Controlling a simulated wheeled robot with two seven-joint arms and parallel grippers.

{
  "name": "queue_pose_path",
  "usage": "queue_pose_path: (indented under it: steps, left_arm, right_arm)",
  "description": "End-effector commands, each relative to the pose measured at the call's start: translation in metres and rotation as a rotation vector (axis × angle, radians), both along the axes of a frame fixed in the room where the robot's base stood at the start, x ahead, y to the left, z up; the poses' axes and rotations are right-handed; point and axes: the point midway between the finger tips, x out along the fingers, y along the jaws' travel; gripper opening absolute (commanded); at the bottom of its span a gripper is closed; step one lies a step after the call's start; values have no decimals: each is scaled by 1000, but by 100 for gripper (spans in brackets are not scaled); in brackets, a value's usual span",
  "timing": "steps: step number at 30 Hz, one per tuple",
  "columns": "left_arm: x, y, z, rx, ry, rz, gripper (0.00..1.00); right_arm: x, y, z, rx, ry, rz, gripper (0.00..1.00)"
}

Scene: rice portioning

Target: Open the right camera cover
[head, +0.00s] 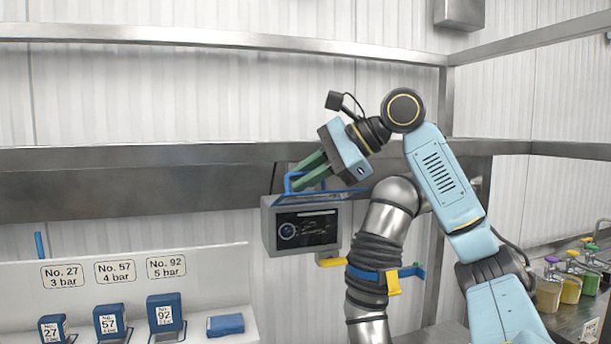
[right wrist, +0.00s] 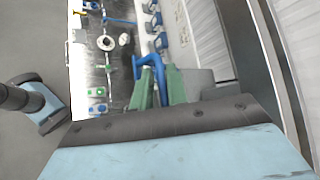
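The right camera cover (head: 268,226) is a grey box on the wall side, with a dark front panel that shows a round lens. A blue handle (head: 288,184) stands on its top; it also shows in the right wrist view (right wrist: 148,62). My right gripper (head: 303,177) reaches down from the upper right, with its green fingers at the handle. In the right wrist view the blue handle lies between the two green fingers (right wrist: 158,82), which appear close against it on both sides. The exact contact is partly hidden. My left gripper is not in view.
A grey ribbed hose (head: 376,252) with blue and yellow clamps hangs just right of the box. Blue numbered blocks (head: 165,312) stand on a white shelf at lower left. Steel rails (head: 130,172) cross behind. Jars (head: 571,289) stand at far right.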

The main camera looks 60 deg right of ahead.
Motion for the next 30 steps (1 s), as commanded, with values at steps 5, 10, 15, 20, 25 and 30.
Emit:
queue_pose_path:
  steps: [5, 10, 15, 20, 25, 30]
  left_arm:
    - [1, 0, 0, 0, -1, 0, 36]
    - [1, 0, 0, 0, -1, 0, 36]
    - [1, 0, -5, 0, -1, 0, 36]
    - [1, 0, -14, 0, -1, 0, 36]
    - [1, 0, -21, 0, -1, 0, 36]
    - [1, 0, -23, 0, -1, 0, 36]
  right_arm:
    - [0, 0, -1, 0, 4, 2, 30]
    - [-1, 0, -1, -1, 3, 2, 30]
    - [-11, -4, 6, -1, 1, 1, 30]
    - [-36, -15, 25, -2, -2, -3, 30]
    - [-66, -27, 47, -1, -2, -2, 30]
    - [-89, -37, 65, 0, 1, -3, 30]
